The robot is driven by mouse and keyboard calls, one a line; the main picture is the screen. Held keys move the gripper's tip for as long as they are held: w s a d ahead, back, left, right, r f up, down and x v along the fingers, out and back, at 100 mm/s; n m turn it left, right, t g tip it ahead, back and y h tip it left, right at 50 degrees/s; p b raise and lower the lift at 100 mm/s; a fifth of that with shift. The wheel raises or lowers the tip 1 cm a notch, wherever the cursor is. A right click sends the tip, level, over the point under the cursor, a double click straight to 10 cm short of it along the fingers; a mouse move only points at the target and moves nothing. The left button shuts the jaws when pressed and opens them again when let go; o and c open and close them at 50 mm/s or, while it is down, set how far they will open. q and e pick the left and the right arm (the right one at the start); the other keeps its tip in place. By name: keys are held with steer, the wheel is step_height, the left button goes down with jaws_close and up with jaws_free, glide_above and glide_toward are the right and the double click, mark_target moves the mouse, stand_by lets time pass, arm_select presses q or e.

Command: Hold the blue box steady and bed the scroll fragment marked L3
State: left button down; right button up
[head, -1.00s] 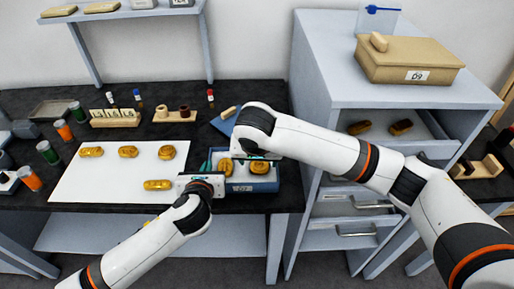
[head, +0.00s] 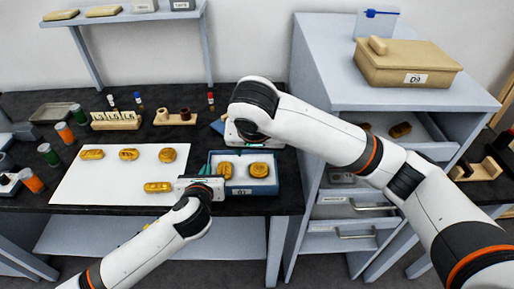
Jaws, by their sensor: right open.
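The blue box (head: 266,187) stands on the dark bench with a pale lining and a small label on its front. Two gold fragments lie inside it: a longer one (head: 225,170) at the left and a rounder one (head: 258,170) at the right. My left gripper (head: 207,171) is at the box's left end; its fingertips are partly hidden, so its grip on the wall is unclear. My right gripper (head: 250,143) is open, behind and above the box's back edge, its fingers mostly hidden. I cannot read an L3 mark on any fragment.
Several gold fragments lie on the white sheet (head: 103,181) to the left. Wooden racks (head: 116,121) and small jars (head: 65,132) stand behind and left of it. An open drawer (head: 428,147) at the right holds dark pieces. A tan lidded box (head: 408,62) sits on the cabinet.

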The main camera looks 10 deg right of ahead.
arm_select(q)
steer(key=c, duration=1.6)
jaws_free()
steer(key=shift+o, duration=0.2)
